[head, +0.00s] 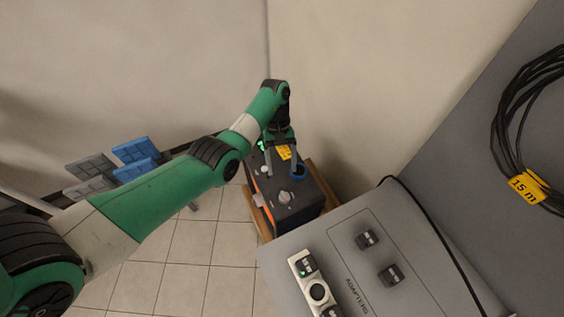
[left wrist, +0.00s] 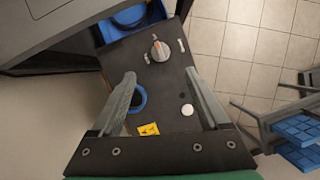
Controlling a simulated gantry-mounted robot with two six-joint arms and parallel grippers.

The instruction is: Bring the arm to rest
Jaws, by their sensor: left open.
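My left arm, green and pale grey, reaches in from the left of the head view. My left gripper (head: 283,170) is open and points down over a dark box (head: 306,208). In the left wrist view the two fingers of my left gripper (left wrist: 160,78) are spread wide, with nothing held between them. The box top (left wrist: 165,85) lies beneath them, with a blue-rimmed round opening (left wrist: 139,98), a white round button (left wrist: 187,110), a knob (left wrist: 159,50) and a yellow label (left wrist: 149,129). Whether the fingers touch the box is unclear. My right gripper is not in view.
A grey panel marked ADAPTERS (head: 330,254) bears small black adapters (head: 367,239) and a power strip (head: 304,266). A coiled black cable (head: 503,130) with a yellow 15 m tag lies at right. Blue and grey panels (head: 131,150) stand at left.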

